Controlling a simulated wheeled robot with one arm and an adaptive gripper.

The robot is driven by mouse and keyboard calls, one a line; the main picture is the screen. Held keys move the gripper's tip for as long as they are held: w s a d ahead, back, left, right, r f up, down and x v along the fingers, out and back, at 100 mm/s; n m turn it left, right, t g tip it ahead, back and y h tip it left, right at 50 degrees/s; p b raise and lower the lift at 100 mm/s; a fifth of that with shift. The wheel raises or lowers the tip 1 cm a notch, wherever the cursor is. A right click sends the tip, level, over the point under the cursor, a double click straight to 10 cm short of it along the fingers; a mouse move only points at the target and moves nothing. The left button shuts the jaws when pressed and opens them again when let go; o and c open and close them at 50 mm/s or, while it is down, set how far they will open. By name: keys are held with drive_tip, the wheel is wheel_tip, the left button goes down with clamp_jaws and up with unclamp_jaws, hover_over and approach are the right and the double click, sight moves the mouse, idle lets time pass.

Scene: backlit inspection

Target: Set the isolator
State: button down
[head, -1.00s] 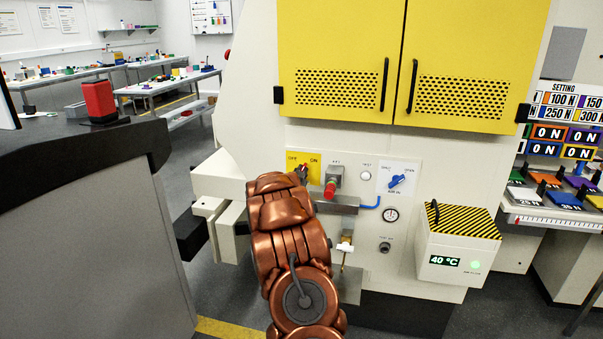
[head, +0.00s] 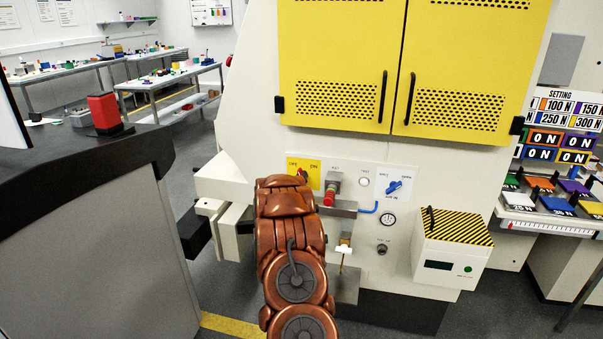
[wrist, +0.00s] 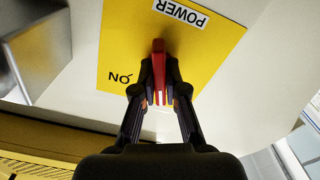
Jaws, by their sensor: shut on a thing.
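The isolator is a red handle (wrist: 158,72) on a yellow plate (wrist: 118,50) marked POWER and ON, seen upside down in the wrist view. My gripper (wrist: 160,88) is shut on the red handle, one dark finger on each side. The handle lies roughly upright in that view, in line with the POWER label; ON is to its left, and my fingers cover the area to its right. In the head view the yellow plate (head: 314,181) sits on the machine's front panel, with my arm reaching it from below and hiding its lower part.
Right of the plate are a red-tipped key unit (head: 331,190), a blue valve handle (head: 394,187) and a gauge (head: 388,220). A box with a striped lid (head: 459,228) has a dark display (head: 438,265). A dark-topped counter (head: 85,165) stands at left.

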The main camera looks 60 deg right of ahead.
drive_tip(key=shift+r+n+p, duration=0.1)
drive_tip(key=shift+n+p, duration=1.2)
drive_tip(key=shift+n, duration=0.9)
drive_tip(key=shift+w, duration=0.1)
drive_tip(key=c, duration=1.2)
unclamp_jaws()
drive_tip(key=shift+a, duration=0.1)
drive_tip(key=v, duration=1.1)
drive_tip(key=shift+s+a, duration=0.25)
drive_tip(key=shift+a, duration=0.1)
